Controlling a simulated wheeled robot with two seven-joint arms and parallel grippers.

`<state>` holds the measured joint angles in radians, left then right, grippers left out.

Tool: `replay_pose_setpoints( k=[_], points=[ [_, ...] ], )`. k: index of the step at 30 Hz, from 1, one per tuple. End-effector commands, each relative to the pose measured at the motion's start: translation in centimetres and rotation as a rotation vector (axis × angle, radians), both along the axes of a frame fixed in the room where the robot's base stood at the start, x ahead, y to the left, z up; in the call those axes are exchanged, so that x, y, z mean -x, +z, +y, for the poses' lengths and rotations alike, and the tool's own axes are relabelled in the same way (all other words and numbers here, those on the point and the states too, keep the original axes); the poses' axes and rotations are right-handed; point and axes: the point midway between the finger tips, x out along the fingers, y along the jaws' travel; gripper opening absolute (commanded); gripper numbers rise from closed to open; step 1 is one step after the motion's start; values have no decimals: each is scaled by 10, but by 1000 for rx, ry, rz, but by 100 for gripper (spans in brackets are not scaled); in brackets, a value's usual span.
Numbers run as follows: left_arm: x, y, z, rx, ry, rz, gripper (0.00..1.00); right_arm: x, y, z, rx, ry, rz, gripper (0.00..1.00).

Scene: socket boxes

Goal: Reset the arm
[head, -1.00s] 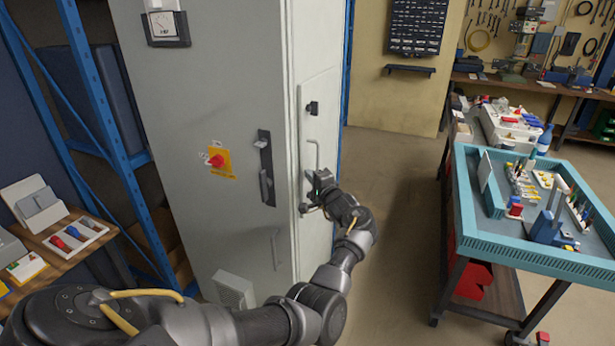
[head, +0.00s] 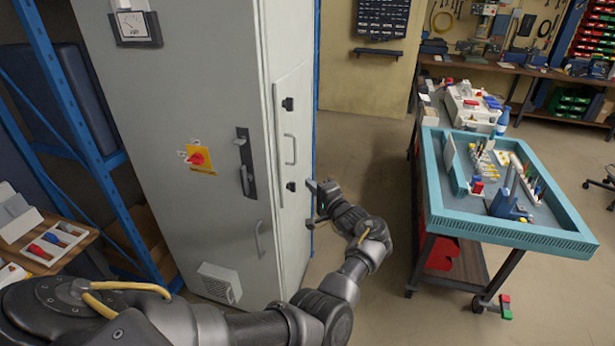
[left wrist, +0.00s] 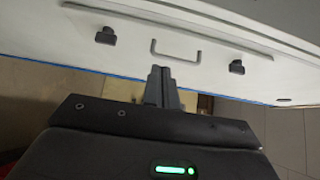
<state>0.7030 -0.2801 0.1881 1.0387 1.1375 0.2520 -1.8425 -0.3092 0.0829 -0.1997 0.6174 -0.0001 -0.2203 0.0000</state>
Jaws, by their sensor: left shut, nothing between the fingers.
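My left gripper (head: 312,204) is just right of the grey cabinet's narrow side, apart from the small door handle (head: 289,149) there. In the left wrist view its fingers (left wrist: 161,85) are together with nothing between them, and the same handle (left wrist: 176,54) lies beyond the fingertips. The handle sits between two black latches, an upper one (head: 287,104) and a lower one (head: 291,186). The small door (head: 291,120) looks closed. My left arm reaches in from the lower left. My right gripper is not in view.
The tall grey cabinet (head: 165,110) has a red rotary switch (head: 196,158) and a black lever handle (head: 246,165) on its front. A teal workbench cart (head: 540,237) with tools stands at right. A blue shelf rack (head: 88,150) is at left. Floor between cabinet and cart is clear.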

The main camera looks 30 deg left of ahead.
Motion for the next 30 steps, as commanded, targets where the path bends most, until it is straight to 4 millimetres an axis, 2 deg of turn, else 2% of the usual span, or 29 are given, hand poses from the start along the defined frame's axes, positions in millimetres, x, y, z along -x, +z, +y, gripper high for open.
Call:
replay_pose_setpoints(
  k=[3, 9, 14, 17, 20, 23, 24, 26, 27, 29, 30],
  points=[
    [0, 0, -8, 0, -3, 0, 0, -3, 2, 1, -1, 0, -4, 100],
    [-1, 0, -11, 0, -6, 1, 0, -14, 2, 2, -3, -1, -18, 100],
    [-1, 0, -10, 3, -6, -6, 0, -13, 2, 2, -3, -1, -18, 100],
    [-1, -2, -10, 39, -7, -73, 0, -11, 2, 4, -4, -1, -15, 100],
    [-14, -7, -16, 146, -60, -237, 0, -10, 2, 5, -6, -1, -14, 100],
    [-49, -17, -41, 330, -204, -455, 0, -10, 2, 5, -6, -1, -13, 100],
    [-61, -35, -52, 420, -271, -523, 0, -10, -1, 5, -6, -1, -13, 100],
    [-71, -82, -73, 577, -363, -581, 0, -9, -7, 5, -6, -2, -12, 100],
    [-71, -115, -84, 671, -404, -596, 0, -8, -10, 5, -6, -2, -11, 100],
    [-65, -161, -100, 796, -441, -594, 0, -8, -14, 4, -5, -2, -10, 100],
    [-57, -191, -109, 871, -454, -582, 0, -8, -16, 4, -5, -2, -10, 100]
  ],
)
